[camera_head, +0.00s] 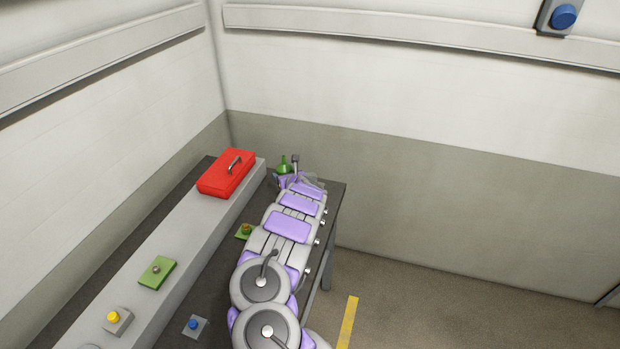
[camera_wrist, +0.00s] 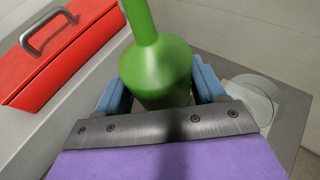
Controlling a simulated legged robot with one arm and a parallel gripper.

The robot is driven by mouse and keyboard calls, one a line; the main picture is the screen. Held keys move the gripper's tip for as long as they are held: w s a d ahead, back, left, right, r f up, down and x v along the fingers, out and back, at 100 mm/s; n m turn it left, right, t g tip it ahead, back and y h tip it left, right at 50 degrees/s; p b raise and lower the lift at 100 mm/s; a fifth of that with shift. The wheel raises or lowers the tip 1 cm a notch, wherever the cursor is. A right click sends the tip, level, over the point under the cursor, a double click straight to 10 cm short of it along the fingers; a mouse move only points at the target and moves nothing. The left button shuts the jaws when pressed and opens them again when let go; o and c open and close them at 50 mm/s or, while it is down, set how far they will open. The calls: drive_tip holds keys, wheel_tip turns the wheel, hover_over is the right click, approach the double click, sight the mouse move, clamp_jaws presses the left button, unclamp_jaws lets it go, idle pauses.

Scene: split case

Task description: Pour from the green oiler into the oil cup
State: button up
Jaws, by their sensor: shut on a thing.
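The green oiler (camera_wrist: 157,65) is a round bottle with a narrow neck, held between the blue fingers of my gripper (camera_wrist: 160,88) in the wrist view. In the head view the oiler (camera_head: 283,166) stands out just past the end of my arm and looks about upright. My gripper (camera_head: 289,179) is shut on its body. A pale, see-through round cup (camera_wrist: 258,97), which looks like the oil cup, sits on the dark table to the right of my gripper, apart from the oiler. Its inside is not clear to see.
A red toolbox (camera_head: 227,174) with a metal handle sits on the grey ledge (camera_head: 185,232) left of my gripper. A green plate (camera_head: 157,272) and a yellow button (camera_head: 113,317) are nearer along the ledge. The table (camera_head: 334,200) ends close to the right of my arm.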

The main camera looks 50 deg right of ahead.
sight(289, 169)
drive_tip(key=shift+s+d+r, duration=0.1)
drive_tip(key=shift+s+d, duration=0.05)
drive_tip(key=shift+d, duration=0.05)
drive_tip(key=shift+m, duration=0.3)
drive_tip(key=shift+s+d, duration=0.1)
drive_tip(key=shift+s+d+r+m+t+y, duration=0.1)
drive_tip(key=shift+r+m+t+y, duration=0.1)
drive_tip(key=shift+m+t, duration=0.35)
drive_tip(key=shift+s+d+r+m+t+y, duration=0.1)
drive_tip(key=shift+r+m+t, duration=0.2)
drive_tip(key=shift+m, duration=0.45)
drive_tip(key=shift+s+r+m+t, duration=0.1)
drive_tip(key=shift+r+m+t, duration=0.25)
drive_tip(key=shift+r+m, duration=0.2)
drive_tip(key=shift+s+d+r+m+t, duration=0.15)
drive_tip(key=shift+d+m+t, duration=0.1)
drive_tip(key=shift+m+t, duration=0.35)
drive_tip(key=shift+a+m+y, duration=0.15)
drive_tip(key=shift+m+y, duration=0.15)
drive_tip(key=shift+m, duration=0.35)
drive_tip(key=shift+w+a+m+t, duration=0.3)
drive_tip(key=shift+w+m+t, duration=0.25)
drive_tip(key=shift+m, duration=0.25)
